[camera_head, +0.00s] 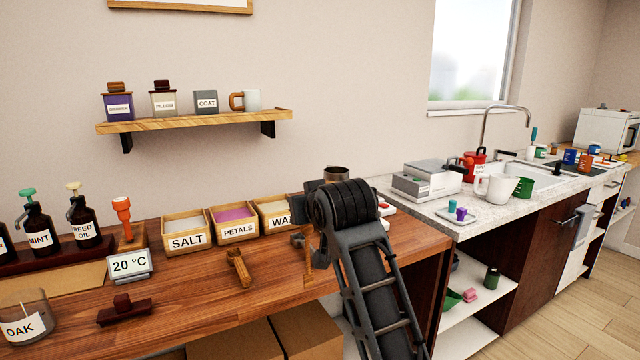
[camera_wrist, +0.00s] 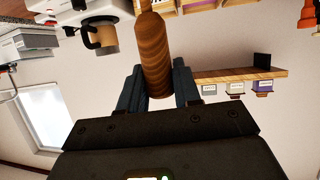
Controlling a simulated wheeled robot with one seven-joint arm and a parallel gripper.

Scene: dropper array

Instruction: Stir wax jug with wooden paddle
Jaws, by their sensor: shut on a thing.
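My gripper (camera_wrist: 160,88) is shut on the wooden paddle (camera_wrist: 153,50), a brown rounded handle that runs up out of the wrist view. In the head view, the paddle (camera_head: 308,262) hangs upright above the wooden counter, beside my arm. A tan jug with a dark handle (camera_wrist: 106,40), likely the wax jug, shows in the wrist view, apart from the paddle. In the head view a brown-rimmed vessel (camera_head: 337,173), likely the same jug, stands behind my arm, mostly hidden. The paddle's far end is out of the wrist view, and the jug's inside cannot be seen.
Boxes labelled SALT (camera_head: 187,240), PETALS (camera_head: 238,230) and WAX (camera_head: 284,221) stand along the counter's back. A wooden holder (camera_head: 239,268), a brown stamp-like block (camera_head: 123,308) and a thermometer display (camera_head: 129,264) stand to the left. The front middle of the counter is mostly clear.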

